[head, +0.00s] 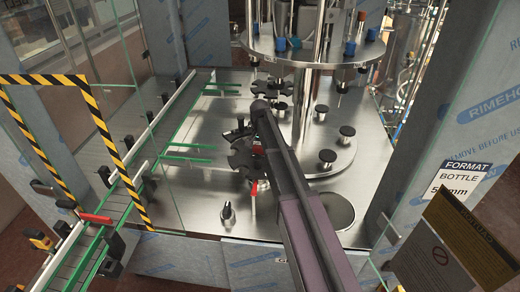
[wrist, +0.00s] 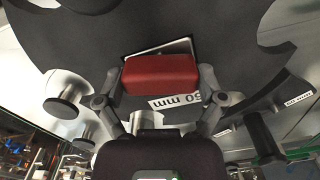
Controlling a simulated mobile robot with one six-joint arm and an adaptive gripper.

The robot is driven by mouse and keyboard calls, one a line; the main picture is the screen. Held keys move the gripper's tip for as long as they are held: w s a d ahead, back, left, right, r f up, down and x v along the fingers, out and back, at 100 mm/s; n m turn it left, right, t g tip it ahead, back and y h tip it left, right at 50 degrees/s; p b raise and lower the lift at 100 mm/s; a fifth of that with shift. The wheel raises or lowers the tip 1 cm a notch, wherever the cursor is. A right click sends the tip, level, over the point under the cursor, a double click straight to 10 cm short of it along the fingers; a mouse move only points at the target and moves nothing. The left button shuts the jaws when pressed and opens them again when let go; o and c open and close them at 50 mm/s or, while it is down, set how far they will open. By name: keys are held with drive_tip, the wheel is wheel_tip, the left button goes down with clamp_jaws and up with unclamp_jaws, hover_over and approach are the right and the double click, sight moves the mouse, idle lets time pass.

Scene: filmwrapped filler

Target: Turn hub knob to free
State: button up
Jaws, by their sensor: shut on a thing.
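The red hub knob (wrist: 160,76) is a rounded block in the middle of the wrist view. It stands in front of a dark star-wheel plate (wrist: 75,38) with scalloped edges and a "50 mm" label. My gripper (wrist: 161,72) is shut on the knob, with one finger at each end. In the head view my arm reaches over the dark star wheel (head: 246,160) and hides much of it. The knob cannot be made out clearly there. A small red part (head: 254,188) shows below the wheel.
A conveyor with green rails (head: 120,215) runs along the left. Several black-topped pegs stand on the steel deck (head: 190,190), including one peg (head: 327,156) right of my arm. A round turret plate (head: 300,50) hangs above.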

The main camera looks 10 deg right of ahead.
drive_tip(key=shift+n, duration=1.6)
drive_tip(key=o, duration=0.8)
drive_tip(key=shift+m, duration=0.4)
